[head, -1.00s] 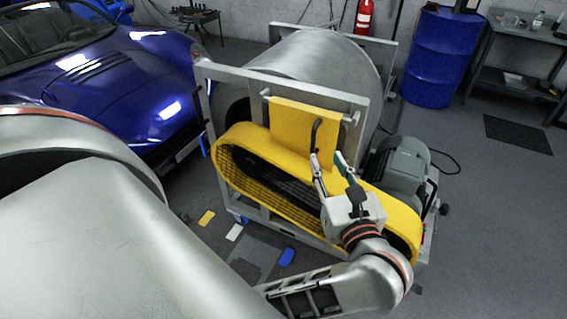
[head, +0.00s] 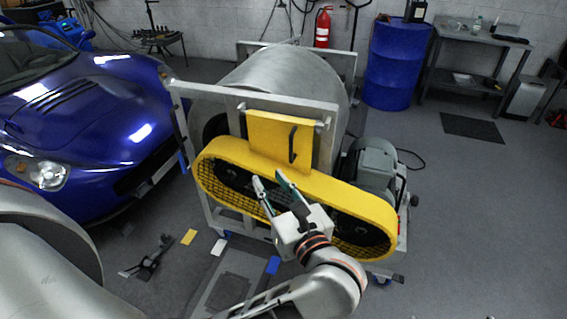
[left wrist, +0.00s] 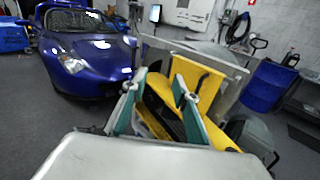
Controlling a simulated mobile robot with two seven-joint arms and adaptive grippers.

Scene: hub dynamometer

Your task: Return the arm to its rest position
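My left gripper (head: 268,177) is open and empty, its two fingers apart, in front of the yellow belt guard (head: 370,200) of the dynamometer. It hangs lower left of the black handle (head: 293,143) on the yellow panel (head: 262,135), apart from it. In the left wrist view the open gripper (left wrist: 157,88) has green-padded fingers with nothing between them, and the yellow panel (left wrist: 195,72) shows behind. My right gripper is out of view.
The steel drum (head: 290,80) sits in a grey frame, with a grey motor (head: 372,160) at right. A blue car (head: 80,110) stands at left. A blue barrel (head: 398,65) and workbench (head: 485,40) stand behind.

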